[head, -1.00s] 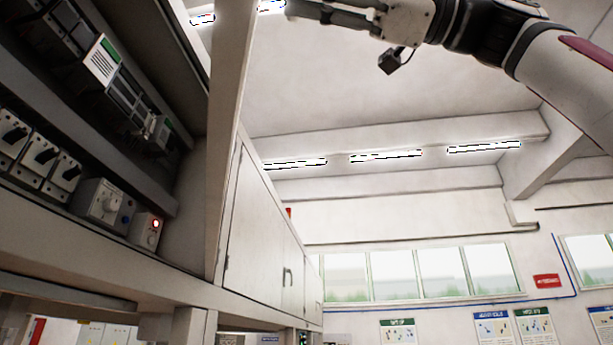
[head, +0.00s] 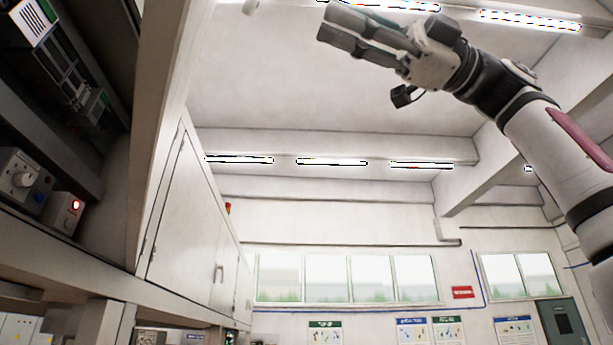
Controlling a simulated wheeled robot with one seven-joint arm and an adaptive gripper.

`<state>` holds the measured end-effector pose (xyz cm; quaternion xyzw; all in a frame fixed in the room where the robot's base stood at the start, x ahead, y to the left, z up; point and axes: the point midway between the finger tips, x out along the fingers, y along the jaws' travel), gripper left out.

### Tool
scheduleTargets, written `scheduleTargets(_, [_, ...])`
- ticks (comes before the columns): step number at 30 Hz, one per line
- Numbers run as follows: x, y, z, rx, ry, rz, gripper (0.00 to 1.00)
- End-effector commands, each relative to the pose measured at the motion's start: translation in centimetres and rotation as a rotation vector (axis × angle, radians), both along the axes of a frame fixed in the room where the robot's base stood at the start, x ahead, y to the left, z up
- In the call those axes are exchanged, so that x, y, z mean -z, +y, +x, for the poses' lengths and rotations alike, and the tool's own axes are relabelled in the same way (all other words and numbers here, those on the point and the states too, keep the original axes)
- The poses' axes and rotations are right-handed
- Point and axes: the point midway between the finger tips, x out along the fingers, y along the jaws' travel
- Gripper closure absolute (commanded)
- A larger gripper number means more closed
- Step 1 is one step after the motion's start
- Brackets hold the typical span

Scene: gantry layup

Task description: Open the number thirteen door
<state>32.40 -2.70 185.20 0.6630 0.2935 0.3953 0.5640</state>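White cabinet doors (head: 196,225) stand shut along the left, with a dark bar handle (head: 219,273) on one of them. I see no readable number on any door, so I cannot tell which is thirteen. My gripper (head: 332,30) is at the upper middle of the head view, raised and pointing left. It is apart from the doors and nothing shows between its fingers. The two fingers lie close to each other, and from this angle I cannot tell if they are open or shut.
An open electrical bay at the left holds switch boxes, one with a red light (head: 66,213). A pale post (head: 168,120) stands between the bay and the doors.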

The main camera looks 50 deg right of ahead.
Motion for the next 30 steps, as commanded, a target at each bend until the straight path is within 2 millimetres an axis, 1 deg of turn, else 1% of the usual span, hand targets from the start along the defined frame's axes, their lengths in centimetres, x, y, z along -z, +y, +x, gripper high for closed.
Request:
scheduleTargets(3, [0.2,-1.1,-0.6,-0.001,0.000,0.000,0.67])
scheduleTargets(6, [0.4,-1.5,-0.9,-0.001,0.001,0.000,0.67])
scheduleTargets(14, [0.4,-1.7,-1.0,0.000,0.002,-0.001,0.67])
scheduleTargets(15, [0.4,-1.7,-1.0,0.000,0.002,-0.001,0.69])
scheduleTargets(17, [0.4,-1.7,-1.0,0.000,0.002,-0.001,0.83])
scheduleTargets(18, [0.4,-1.7,-1.0,0.000,0.001,0.000,0.92])
scheduleTargets(19, [0.4,-1.7,-1.0,0.000,0.001,0.000,0.99])
scheduleTargets(20, [0.4,-1.7,-1.0,0.000,0.001,0.000,1.00])
scheduleTargets(30, [0.4,-1.7,-1.0,0.000,0.001,0.000,1.00])
